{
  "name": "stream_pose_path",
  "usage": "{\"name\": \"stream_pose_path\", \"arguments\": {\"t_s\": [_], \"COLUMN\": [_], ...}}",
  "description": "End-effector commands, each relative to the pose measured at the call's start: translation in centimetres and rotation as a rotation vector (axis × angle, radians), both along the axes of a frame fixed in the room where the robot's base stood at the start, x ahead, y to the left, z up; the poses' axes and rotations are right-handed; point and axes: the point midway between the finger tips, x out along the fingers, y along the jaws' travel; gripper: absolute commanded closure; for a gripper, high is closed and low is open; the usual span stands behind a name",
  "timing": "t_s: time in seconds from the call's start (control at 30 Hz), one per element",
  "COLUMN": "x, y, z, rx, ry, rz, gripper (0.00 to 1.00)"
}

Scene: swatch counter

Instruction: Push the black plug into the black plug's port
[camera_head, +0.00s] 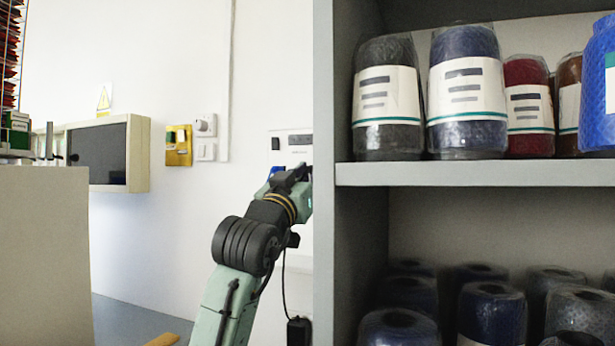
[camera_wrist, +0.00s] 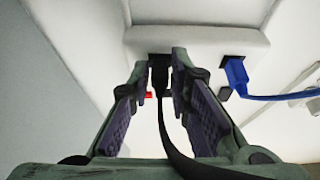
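The black plug (camera_wrist: 160,72) is between my fingertips in the wrist view, its black cord running down toward the camera. My gripper (camera_wrist: 161,68) appears shut on the plug, a fingertip against each side. The plug's front end is at the white wall panel (camera_wrist: 205,45), in line with its port. The port is mostly hidden behind the plug, and I cannot tell how deep the plug sits. In the head view, my gripper (camera_head: 292,178) is at the panel (camera_head: 301,153), partly cut off by the shelf's edge.
A blue plug (camera_wrist: 237,76) with a blue cable sits in the panel right of my fingers. In the head view, a grey shelf unit (camera_head: 323,200) with wrapped rolls stands close on the right. A black box (camera_head: 299,331) hangs on a cord below my arm.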

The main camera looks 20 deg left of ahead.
Motion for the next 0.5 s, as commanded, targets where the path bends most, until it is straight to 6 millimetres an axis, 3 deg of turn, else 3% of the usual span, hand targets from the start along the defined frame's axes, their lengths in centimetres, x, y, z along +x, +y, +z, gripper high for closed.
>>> {"name": "stream_pose_path", "arguments": {"t_s": [0.23,0.5], "x": [-0.03,-0.05], "y": [0.01,0.01], "z": [0.01,0.0], "rx": [0.001,0.001], "ry": [0.0,0.0], "rz": [0.0,0.0], "gripper": [0.63,0.63]}}
